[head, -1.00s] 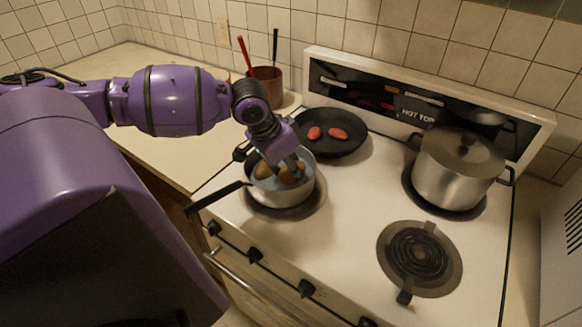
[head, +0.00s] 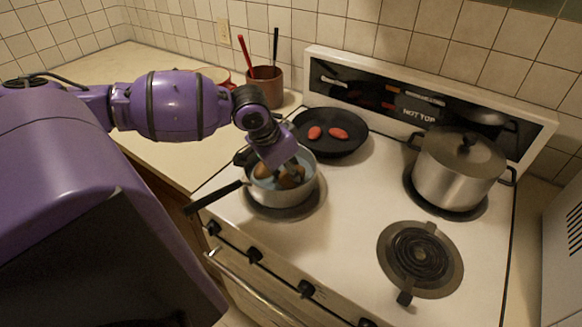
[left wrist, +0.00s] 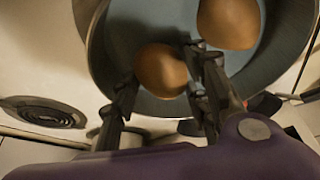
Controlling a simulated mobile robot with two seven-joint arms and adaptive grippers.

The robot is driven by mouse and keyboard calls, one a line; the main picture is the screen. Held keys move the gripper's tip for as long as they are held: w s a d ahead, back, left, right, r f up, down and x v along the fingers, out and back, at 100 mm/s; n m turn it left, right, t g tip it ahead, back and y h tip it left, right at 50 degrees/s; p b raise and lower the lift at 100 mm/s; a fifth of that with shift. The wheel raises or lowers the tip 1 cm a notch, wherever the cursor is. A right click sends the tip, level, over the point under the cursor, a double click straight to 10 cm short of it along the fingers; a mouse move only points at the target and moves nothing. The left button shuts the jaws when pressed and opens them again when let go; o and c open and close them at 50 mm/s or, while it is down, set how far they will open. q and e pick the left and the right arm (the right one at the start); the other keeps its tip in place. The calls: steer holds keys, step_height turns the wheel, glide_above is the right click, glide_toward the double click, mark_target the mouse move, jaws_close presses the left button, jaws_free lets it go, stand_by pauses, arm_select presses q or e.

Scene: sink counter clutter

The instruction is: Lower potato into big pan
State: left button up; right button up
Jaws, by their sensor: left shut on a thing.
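A metal pan (head: 282,197) with a long dark handle and blue-grey inside stands on the front left burner. My left gripper (head: 290,176) reaches down into it from above. In the left wrist view the left gripper (left wrist: 160,80) is shut on a brown potato (left wrist: 162,70), inside the pan's rim. Whether this potato touches the pan's bottom is hard to tell. Another potato (left wrist: 228,22) lies in the pan beside the fingers. In the head view the fingers partly hide the potatoes (head: 263,170). My right gripper is not in view.
A black frying pan (head: 345,146) with two reddish pieces (head: 338,133) sits behind. A lidded steel pot (head: 450,181) stands at the back right. The front right burner (head: 420,258) is bare. A brown utensil holder (head: 267,88) stands on the counter at the back left.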

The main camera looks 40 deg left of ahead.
mark_target(281, 179)
arm_select(q)
steer(key=shift+f, duration=0.2)
stand_by(0.6)
steer(key=o, duration=1.4)
steer(key=shift+c, duration=0.2)
steer(key=v, duration=0.6)
steer(key=shift+s+a+r, duration=0.1)
steer(key=shift+s+a, duration=0.05)
steer(key=shift+s, duration=0.1)
steer(key=shift+v, duration=2.8)
